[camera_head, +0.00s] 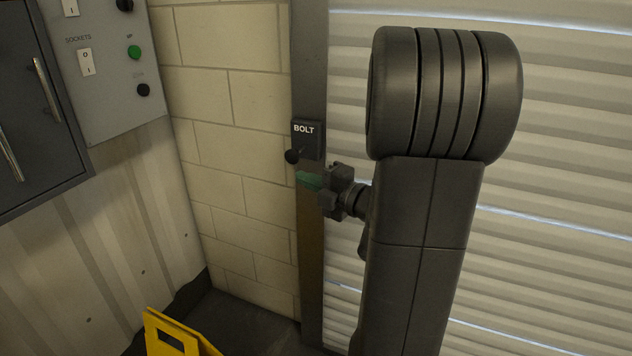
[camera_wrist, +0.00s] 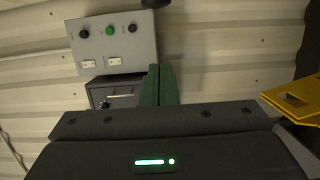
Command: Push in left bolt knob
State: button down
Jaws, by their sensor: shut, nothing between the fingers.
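The left bolt knob (camera_head: 292,156) is a small black ball. It sticks out from the lower left of a black box labelled BOLT (camera_head: 308,138), mounted on the dark vertical door rail. My gripper (camera_head: 302,178) has green fingers, shut and empty, just below the box and knob in the head view. It looks apart from the knob, though I cannot tell the depth gap. In the wrist view the shut green fingers (camera_wrist: 154,70) point up the picture. A dark rounded piece at the top edge may be the knob, but it is cut off.
A ribbed white shutter (camera_head: 560,170) lies behind my arm. A grey switch panel (camera_head: 112,65) with buttons and rockers hangs on the left wall beside a dark cabinet (camera_head: 35,110). A yellow object (camera_head: 180,335) stands on the floor at the bottom. Block wall fills the corner.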

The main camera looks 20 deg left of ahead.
aim_at(293, 155)
jog(key=w+a+p, duration=0.1)
jog(key=w+a, duration=0.4)
jog(key=w, duration=0.1)
jog(key=shift+a, duration=0.2)
jog(key=w, duration=0.2)
jog(key=w+b, duration=0.1)
jog(key=w, duration=0.1)
jog(key=shift+d+r, duration=0.1)
jog(key=shift+d, duration=0.1)
jog(key=shift+s, duration=0.1)
dwell(0.4)
